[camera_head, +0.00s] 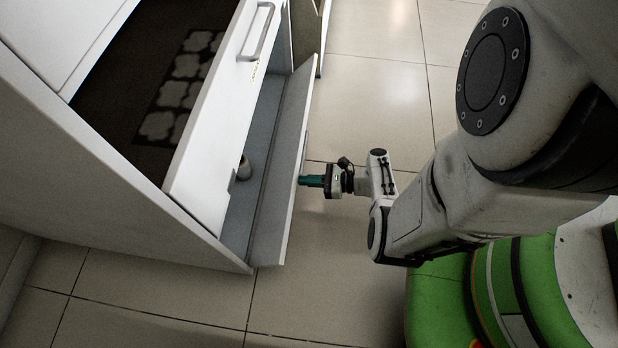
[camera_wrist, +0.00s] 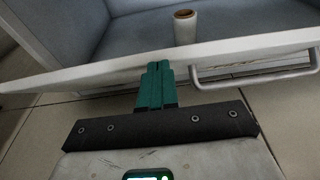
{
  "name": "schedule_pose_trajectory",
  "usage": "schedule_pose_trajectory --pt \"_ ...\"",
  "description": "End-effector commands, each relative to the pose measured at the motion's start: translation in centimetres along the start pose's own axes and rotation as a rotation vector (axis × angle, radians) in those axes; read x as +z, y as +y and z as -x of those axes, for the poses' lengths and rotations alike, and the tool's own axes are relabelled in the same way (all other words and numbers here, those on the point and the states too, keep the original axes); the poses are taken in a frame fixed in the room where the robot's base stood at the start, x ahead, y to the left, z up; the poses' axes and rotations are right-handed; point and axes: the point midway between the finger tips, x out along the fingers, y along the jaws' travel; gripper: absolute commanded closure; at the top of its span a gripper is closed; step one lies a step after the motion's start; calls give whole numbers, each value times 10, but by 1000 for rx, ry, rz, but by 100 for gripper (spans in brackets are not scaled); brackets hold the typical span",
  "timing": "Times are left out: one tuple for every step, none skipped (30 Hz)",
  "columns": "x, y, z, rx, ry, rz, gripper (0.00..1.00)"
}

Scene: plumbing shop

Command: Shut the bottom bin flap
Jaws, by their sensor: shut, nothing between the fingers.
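The bottom bin flap (camera_head: 289,165) is a white panel low on the white cabinet. In the head view it stands tilted outward, partly open, with a gap showing the grey inside of the bin (camera_head: 240,205). My gripper (camera_head: 305,181) has teal fingers, shut and empty, at the outer face of the flap, touching it or very close. In the wrist view the fingertips (camera_wrist: 158,68) meet the outer side of the flap near its upper edge (camera_wrist: 90,72). The flap's bar handle (camera_wrist: 250,78) lies just right of the fingers.
A small roll (camera_wrist: 185,27) stands inside the bin; it also shows in the head view (camera_head: 244,168). Above is a pulled-out white drawer (camera_head: 222,130) with a bar handle (camera_head: 257,32) and a patterned item (camera_head: 180,90) inside. The tiled floor (camera_head: 370,90) around is clear.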

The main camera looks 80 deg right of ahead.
Motion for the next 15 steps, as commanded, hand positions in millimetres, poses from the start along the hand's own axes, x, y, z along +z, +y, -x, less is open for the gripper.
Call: schedule_pose_trajectory --pt "3 0 -1 1 8 2 100" --pt "3 0 -1 1 13 2 100" --pt "4 0 -2 0 20 2 100" --pt "4 -1 -2 0 26 2 100" --pt "4 0 -2 1 31 2 100" --pt "5 0 -3 2 37 2 100" --pt "6 0 -3 2 44 2 100" --pt "7 0 -4 1 51 3 100" --pt "8 0 -4 1 62 3 100" --pt "9 0 -5 1 70 3 100" --pt "10 0 -5 1 81 3 100" --pt "12 0 -6 2 97 3 100" --pt "13 0 -7 3 109 3 100" --pt "14 0 -8 2 122 3 100" --pt "16 1 -9 4 142 4 100"
